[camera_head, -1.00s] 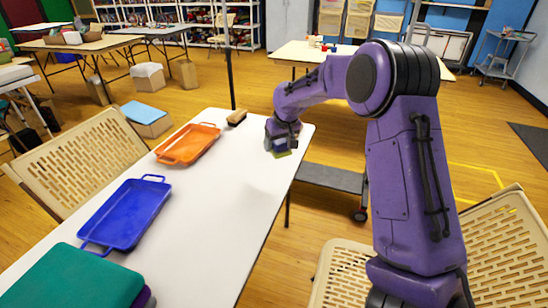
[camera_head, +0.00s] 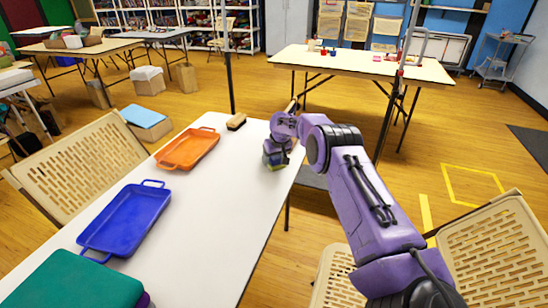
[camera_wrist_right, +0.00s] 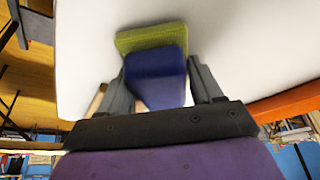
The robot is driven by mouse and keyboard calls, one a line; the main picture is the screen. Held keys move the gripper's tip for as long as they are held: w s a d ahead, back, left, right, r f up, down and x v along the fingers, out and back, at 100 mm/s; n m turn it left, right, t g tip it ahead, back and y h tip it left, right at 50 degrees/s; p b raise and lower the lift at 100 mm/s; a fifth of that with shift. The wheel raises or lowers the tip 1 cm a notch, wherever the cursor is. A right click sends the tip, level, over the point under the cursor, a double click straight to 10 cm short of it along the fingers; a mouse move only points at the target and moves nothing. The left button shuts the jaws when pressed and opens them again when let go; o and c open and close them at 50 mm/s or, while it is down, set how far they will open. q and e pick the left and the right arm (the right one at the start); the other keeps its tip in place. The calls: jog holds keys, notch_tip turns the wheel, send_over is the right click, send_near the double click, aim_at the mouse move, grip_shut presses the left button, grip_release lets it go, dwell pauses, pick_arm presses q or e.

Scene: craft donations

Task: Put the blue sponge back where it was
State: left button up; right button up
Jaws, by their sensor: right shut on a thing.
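My right gripper (camera_head: 277,158) is over the far right part of the white table (camera_head: 225,190), close to its right edge. In the right wrist view it (camera_wrist_right: 160,88) is shut on the blue sponge (camera_wrist_right: 158,76), which has a yellow-green layer at its far end. The white tabletop lies beyond the sponge. I cannot tell whether the sponge touches it. In the head view the gripper hides most of the sponge. My left gripper is not in view.
An orange tray (camera_head: 188,148), a blue tray (camera_head: 126,220) and a wooden brush (camera_head: 236,121) lie on the table. A teal item (camera_head: 75,282) is at the near left. The table's right middle is clear. A folding chair (camera_head: 80,165) stands left of the table.

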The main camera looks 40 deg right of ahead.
jog(key=shift+r, duration=0.15)
jog(key=shift+s+a+f, duration=0.1)
jog(key=shift+f, duration=0.25)
jog(key=o, duration=1)
jog(key=shift+s, duration=0.15)
jog(key=shift+f, duration=0.15)
jog(key=shift+a+f, duration=0.1)
jog(key=shift+a, duration=0.1)
jog(key=v, duration=1.3)
jog(key=shift+w+d, duration=0.2)
jog(key=shift+w, duration=0.15)
jog(key=shift+p, duration=0.35)
